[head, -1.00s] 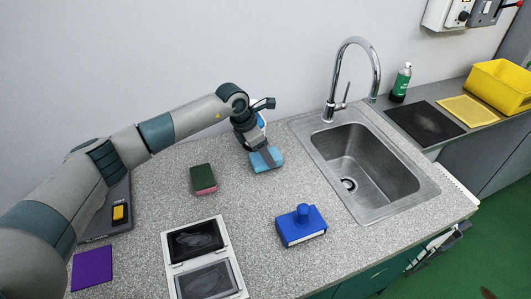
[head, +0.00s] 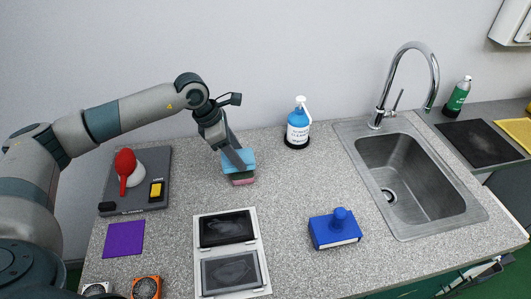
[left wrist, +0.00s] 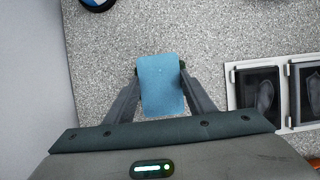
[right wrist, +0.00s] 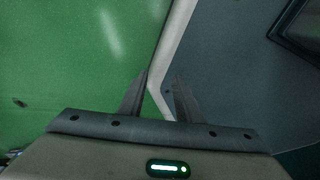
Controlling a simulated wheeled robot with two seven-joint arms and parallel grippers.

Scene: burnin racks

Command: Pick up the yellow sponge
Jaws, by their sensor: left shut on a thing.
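My left gripper (head: 236,158) is shut on a light blue sponge (left wrist: 161,86). It also shows in the head view (head: 238,168), right above a sponge with a pink lower part (head: 243,182); I cannot tell whether the two touch. A small yellow block with a dark edge (head: 157,190) lies on the dark grey slab at the left; I cannot tell whether it is a sponge. A flat yellow pad (head: 517,134) is cut off at the right edge. My right gripper (right wrist: 158,82) is open and empty, over green floor and the counter's side.
A red and white object (head: 128,170) stands on the dark slab (head: 135,202). A blue bottle (head: 298,125) is at the back. The sink (head: 410,165), blue stamp-like block (head: 335,230), framed panels (head: 260,240) and purple pad (head: 124,238) surround clear counter.

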